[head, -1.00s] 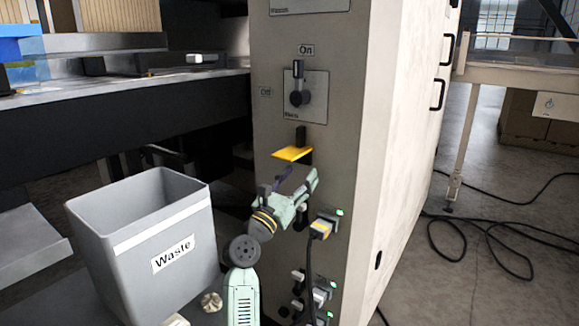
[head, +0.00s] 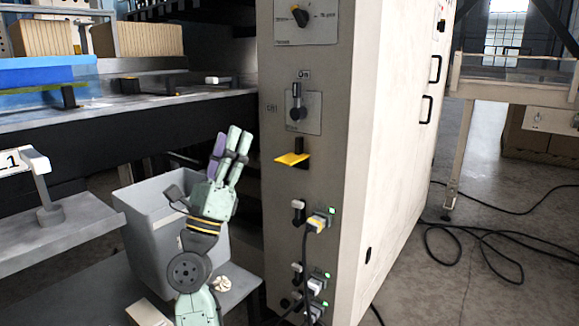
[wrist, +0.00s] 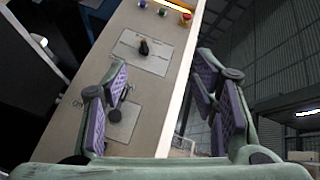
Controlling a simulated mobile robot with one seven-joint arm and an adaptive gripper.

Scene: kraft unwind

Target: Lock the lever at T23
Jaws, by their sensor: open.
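No T23 label is readable in these views, so I cannot tell which lever it names. On the grey cabinet front (head: 340,215), a small black-and-white lever (head: 298,213) sits beside a plug with a yellow part (head: 317,222) and a green light. More such levers (head: 297,272) with plugs sit below. Higher up is a rotary switch (head: 297,104), its handle upright toward "On". My gripper (head: 232,145) is open and empty, left of the cabinet and apart from the levers, fingers pointing up. In the wrist view, its fingers (wrist: 160,100) spread before the upper panel.
A yellow tab (head: 292,159) juts from the cabinet below the rotary switch. A grey bin (head: 145,205) stands behind my arm, with a crumpled scrap (head: 222,283) nearby. A cable (head: 304,255) hangs from the upper plug. A machine bed (head: 100,135) lies left.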

